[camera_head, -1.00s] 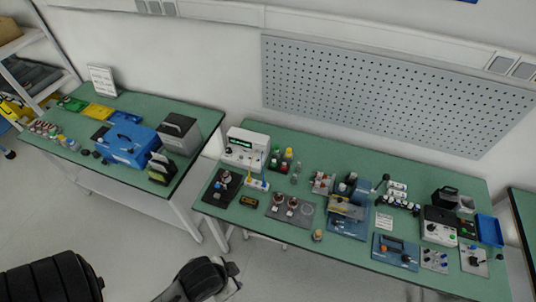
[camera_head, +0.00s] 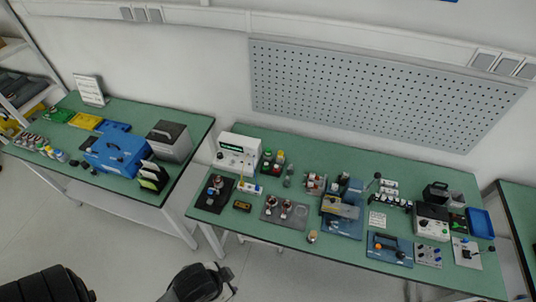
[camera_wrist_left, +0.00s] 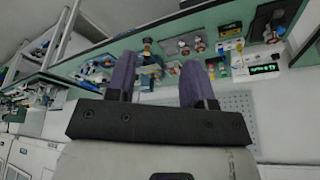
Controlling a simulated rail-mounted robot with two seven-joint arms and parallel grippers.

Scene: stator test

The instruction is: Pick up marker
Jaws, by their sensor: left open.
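I cannot make out a marker for certain in either view; the small things on the benches are too small to tell apart. My left gripper (camera_wrist_left: 158,64) shows in the left wrist view with its two purple fingers apart and nothing between them. The benches lie beyond the fingers, well away from them. In the head view a dark part of my arm shows at the bottom edge, in front of the benches; its fingers are not clear there. My right gripper is not in view.
The middle green bench (camera_head: 270,228) holds many devices, including a white meter (camera_head: 238,153) and a blue tray (camera_head: 480,222). The left bench holds a blue toolbox (camera_head: 117,150) and several small bottles. A grey pegboard (camera_head: 380,95) hangs behind. Open floor lies in front.

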